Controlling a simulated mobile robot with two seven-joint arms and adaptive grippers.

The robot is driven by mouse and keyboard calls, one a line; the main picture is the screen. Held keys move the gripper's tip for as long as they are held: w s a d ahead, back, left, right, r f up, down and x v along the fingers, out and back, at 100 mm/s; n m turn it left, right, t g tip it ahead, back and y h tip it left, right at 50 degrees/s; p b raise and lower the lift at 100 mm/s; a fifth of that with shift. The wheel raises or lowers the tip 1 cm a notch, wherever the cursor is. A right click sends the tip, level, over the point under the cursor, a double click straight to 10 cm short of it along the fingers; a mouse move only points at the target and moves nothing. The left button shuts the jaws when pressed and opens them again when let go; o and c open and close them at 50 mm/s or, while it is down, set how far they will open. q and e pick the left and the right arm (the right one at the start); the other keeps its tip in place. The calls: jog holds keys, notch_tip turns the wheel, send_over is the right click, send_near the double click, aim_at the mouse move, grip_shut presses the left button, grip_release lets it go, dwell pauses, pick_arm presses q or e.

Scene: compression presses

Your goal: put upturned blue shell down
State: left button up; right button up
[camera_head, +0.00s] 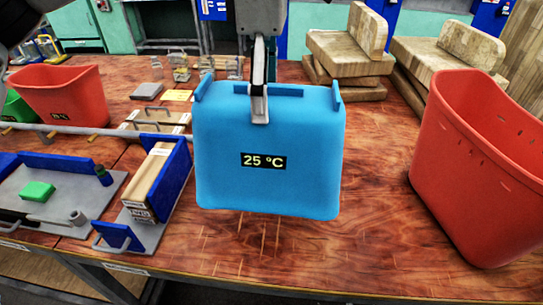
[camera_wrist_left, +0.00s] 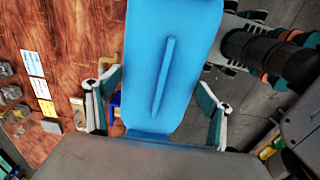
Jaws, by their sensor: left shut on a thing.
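The blue shell (camera_head: 265,185), marked "25 °C", hangs upright in the middle of the head view, with small tabs at its upper corners. My left gripper (camera_head: 259,108) reaches it from above, one finger lying over its near upper edge. In the left wrist view the blue shell (camera_wrist_left: 185,60) shows a closed face with a long rib between the two fingers of my left gripper (camera_wrist_left: 158,108). The gripper is shut on the shell. Whether the shell's lower edge touches the table cannot be told. My right gripper is not in view.
The wooden table (camera_head: 375,240) is clear in front and right of the shell. A red bin (camera_head: 480,170) stands right, another red bin (camera_head: 65,97) left. A blue-walled grey fixture (camera_head: 150,225) is close on the left. Wooden blocks (camera_head: 345,65) stand behind right.

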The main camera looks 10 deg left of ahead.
pick_arm(q)
notch_tip(320, 180, down, 13)
jog(key=shift+f, duration=0.15)
dwell(0.4)
jog(key=shift+w, duration=0.1)
jog(key=o, duration=1.7)
jog(key=shift+f, duration=0.1)
notch_tip(320, 180, up, 12)
jog(key=shift+r, duration=0.1)
